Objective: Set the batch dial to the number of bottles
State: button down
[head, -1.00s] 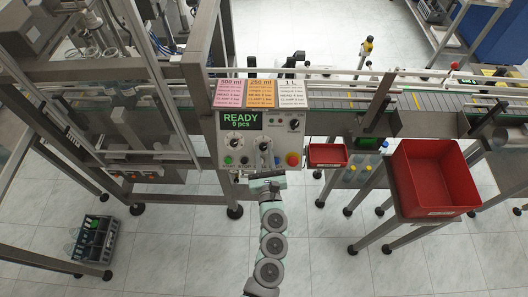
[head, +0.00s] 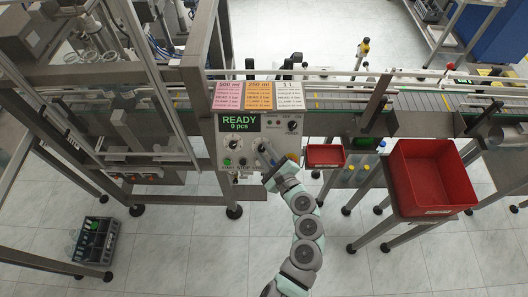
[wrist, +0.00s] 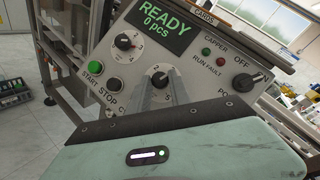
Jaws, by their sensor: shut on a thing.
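The control panel (head: 229,150) carries a display (head: 240,123) reading "READY 0 pcs". My gripper (head: 264,150) is at the panel's lower middle, its jaws tilted. In the wrist view, its two grey fingers (wrist: 155,93) are shut on a dial (wrist: 160,76) with numerals around it; a 2 and a 5 show. The fingers cover most of this dial, so its pointer and name are hidden. A second black dial (wrist: 125,42) with marks sits above left of it, clear of the fingers.
A green start button (wrist: 98,66) and a stop button (wrist: 112,86) sit left of the held dial. A black switch (wrist: 242,80) is at the right. A small red bin (head: 325,155) and a large red bin (head: 433,180) stand right of the panel. The conveyor (head: 425,101) runs behind.

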jog(key=n, duration=0.1)
jog(key=n+g, duration=0.1)
jog(key=n+g+y, duration=0.1)
jog(key=n, duration=0.1)
jog(key=shift+w+d+r, duration=0.15)
jog(key=shift+r, duration=0.1)
jog(key=n+g, duration=0.1)
jog(key=n, duration=0.1)
jog(key=n+g, duration=0.1)
jog(key=shift+w+r+n+g+p, duration=0.15)
jog(key=shift+n+g+p, duration=0.15)
jog(key=shift+n+p, duration=0.1)
jog(key=n+g+h, duration=0.1)
jog(key=n+g, duration=0.1)
jog(key=n, duration=0.2)
jog(key=shift+w+b, duration=0.1)
jog(key=shift+b, duration=0.2)
jog(key=shift+a+r+n+g+h+b, duration=0.1)
jog(key=shift+n+g+h+b, duration=0.3)
jog(key=shift+n, duration=0.3)
jog(key=shift+a+r+n+g+h+b, duration=0.15)
jog(key=shift+n+g+h, duration=0.3)
jog(key=shift+n, duration=0.25)
jog(key=c, duration=1.2)
grip_release()
